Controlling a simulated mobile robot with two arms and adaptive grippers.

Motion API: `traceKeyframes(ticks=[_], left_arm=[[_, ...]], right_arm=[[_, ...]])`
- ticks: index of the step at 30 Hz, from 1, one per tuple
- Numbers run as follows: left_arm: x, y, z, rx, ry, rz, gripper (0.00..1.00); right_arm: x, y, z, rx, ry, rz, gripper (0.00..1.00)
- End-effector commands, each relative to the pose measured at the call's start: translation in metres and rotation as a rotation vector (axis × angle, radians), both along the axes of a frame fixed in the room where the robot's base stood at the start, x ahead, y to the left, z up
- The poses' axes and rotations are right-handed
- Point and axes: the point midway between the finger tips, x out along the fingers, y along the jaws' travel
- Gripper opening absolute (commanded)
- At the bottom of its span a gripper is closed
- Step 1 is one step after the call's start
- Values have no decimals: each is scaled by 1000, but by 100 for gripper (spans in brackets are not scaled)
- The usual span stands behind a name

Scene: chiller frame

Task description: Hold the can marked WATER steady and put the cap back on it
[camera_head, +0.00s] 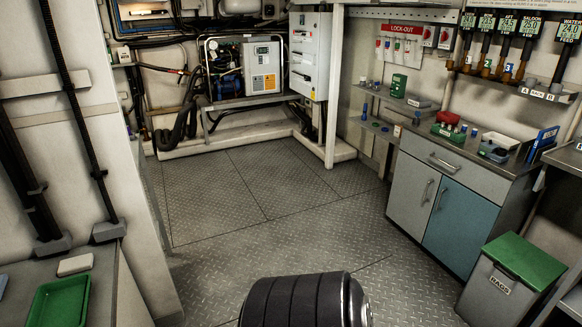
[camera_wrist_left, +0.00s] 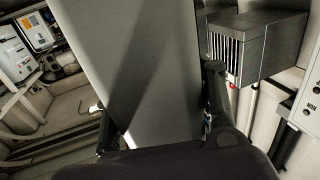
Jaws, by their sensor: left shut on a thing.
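In the left wrist view my left gripper (camera_wrist_left: 160,112) is shut on a large, smooth grey body (camera_wrist_left: 140,65), with one dark finger on each side of it. The body fills the middle of the view and runs out of the top. No WATER lettering shows on its visible side, so I cannot tell whether it is the can. Neither gripper shows in the head view. I cannot make out the cap in either view.
A workbench (camera_head: 467,168) at the right carries several small items, including a red and green box (camera_head: 447,120). A green-lidded RAGS bin (camera_head: 510,275) stands before it. A green tray (camera_head: 60,302) lies at lower left. The plated floor (camera_head: 260,190) is clear.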

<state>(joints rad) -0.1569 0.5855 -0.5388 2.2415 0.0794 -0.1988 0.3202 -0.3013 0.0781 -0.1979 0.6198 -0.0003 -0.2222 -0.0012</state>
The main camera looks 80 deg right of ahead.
Motion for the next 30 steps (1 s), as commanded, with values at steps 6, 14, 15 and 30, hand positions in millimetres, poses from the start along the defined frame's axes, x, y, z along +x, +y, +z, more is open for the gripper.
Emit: traceKeyframes(ticks=[6, 14, 15, 30], left_arm=[[-1, 0, 3, -4, -2, 9, 0], [-13, 28, 17, -10, 10, 226, 0], [-16, 39, 17, -10, 12, 281, 0], [-59, 138, -9, 1, 2, 692, 0]], right_arm=[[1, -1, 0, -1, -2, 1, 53], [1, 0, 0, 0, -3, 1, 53], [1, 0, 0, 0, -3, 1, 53], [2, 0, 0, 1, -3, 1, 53]])
